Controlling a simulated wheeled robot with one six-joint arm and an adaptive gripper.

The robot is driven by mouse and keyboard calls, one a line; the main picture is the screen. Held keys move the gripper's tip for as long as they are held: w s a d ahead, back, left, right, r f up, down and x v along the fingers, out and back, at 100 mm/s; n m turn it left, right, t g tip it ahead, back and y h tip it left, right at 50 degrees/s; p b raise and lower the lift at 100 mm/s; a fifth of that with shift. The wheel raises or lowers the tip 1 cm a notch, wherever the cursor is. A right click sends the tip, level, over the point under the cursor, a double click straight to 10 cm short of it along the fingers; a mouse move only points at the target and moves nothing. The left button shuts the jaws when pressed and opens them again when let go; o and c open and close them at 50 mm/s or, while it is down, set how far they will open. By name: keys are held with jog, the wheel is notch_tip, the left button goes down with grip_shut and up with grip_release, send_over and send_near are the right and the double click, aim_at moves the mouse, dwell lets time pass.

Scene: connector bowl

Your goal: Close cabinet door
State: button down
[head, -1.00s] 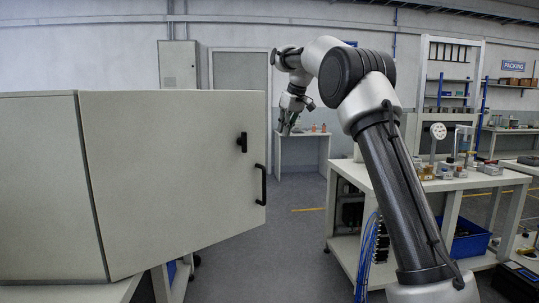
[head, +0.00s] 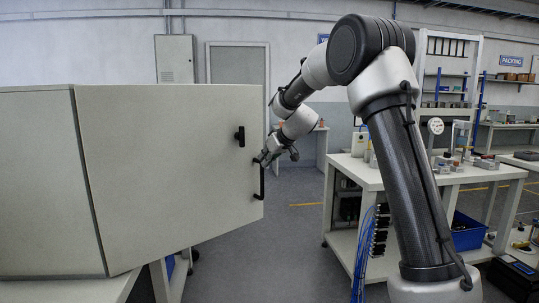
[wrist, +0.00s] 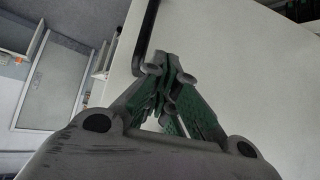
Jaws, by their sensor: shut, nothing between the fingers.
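The pale cabinet door (head: 165,180) stands open, swung out to the right of the cabinet body (head: 40,190). Its black bar handle (head: 261,182) is near the door's free edge, with a small black latch (head: 240,136) above it. My gripper (head: 263,158) is at the door's free edge, by the upper end of the handle. In the wrist view my gripper's closed fingertips (wrist: 170,66) are beside one end of the handle (wrist: 147,35), in front of the door face (wrist: 225,70). The fingers are shut and empty. I cannot tell whether they touch the handle or door.
A white workbench (head: 365,178) with small parts on it stands to the right, with blue cables (head: 368,250) at its side and a blue bin (head: 468,235) below. Open floor (head: 270,240) lies between the door and the bench. A grey wall cabinet (head: 174,60) is behind.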

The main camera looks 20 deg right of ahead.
aim_at(255, 162)
jog(key=w+a+f, duration=0.1)
jog(key=w, duration=0.2)
jog(key=w+a+f, duration=0.1)
jog(key=w, duration=0.1)
jog(key=shift+w+a+f, duration=0.25)
jog(key=shift+a+f, duration=0.05)
jog(key=shift+w+a, duration=0.15)
jog(key=shift+w, duration=0.2)
